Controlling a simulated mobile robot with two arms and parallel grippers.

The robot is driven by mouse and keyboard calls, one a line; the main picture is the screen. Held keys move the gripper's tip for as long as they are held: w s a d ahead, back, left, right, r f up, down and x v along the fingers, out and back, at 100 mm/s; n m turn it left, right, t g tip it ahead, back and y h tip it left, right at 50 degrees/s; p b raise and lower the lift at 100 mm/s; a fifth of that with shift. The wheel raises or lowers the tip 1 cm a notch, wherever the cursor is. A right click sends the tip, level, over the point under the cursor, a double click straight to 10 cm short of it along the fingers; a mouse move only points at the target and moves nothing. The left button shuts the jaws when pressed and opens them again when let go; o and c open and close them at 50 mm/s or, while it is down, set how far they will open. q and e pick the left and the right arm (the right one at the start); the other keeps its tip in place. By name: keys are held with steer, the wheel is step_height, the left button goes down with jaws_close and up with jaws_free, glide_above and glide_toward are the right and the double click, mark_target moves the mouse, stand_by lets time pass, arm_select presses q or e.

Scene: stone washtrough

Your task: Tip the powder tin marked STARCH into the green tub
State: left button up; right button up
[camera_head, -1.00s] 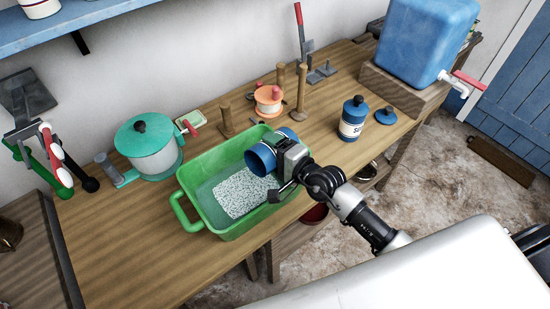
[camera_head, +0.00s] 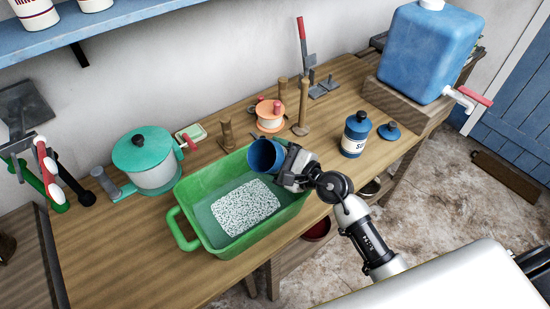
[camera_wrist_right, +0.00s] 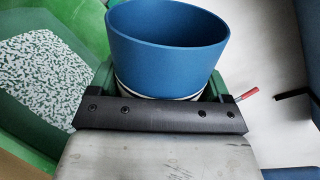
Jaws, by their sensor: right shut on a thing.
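My right gripper (camera_head: 284,163) is shut on a blue tin (camera_head: 264,156) with a white band, its label not readable from here. The tin is held above the right back part of the green tub (camera_head: 190,191), its open mouth facing up and towards the camera. The right wrist view shows the same tin (camera_wrist_right: 167,45), its rim open and its inside dark blue. A patch of white speckled powder (camera_head: 245,207) lies on the tub floor, also seen at left in the wrist view (camera_wrist_right: 40,80). My left gripper is not in view.
A blue water container (camera_head: 428,50) stands far right.

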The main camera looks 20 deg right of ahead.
steer(key=shift+a+r+m, duration=0.15)
steer(key=shift+r+m, duration=0.05)
steer(key=shift+m, duration=0.9)
steer(key=m+y, duration=0.1)
steer(key=m, duration=0.2)
steer(key=shift+f, duration=0.15)
steer(key=shift+s+a+m, duration=0.15)
steer(key=shift+m, duration=0.35)
steer(key=shift+f+m, duration=0.35)
steer(key=shift+m, duration=0.45)
steer(key=shift+s+a+m, duration=0.1)
steer(key=shift+m, duration=0.2)
steer(key=shift+a, duration=0.1)
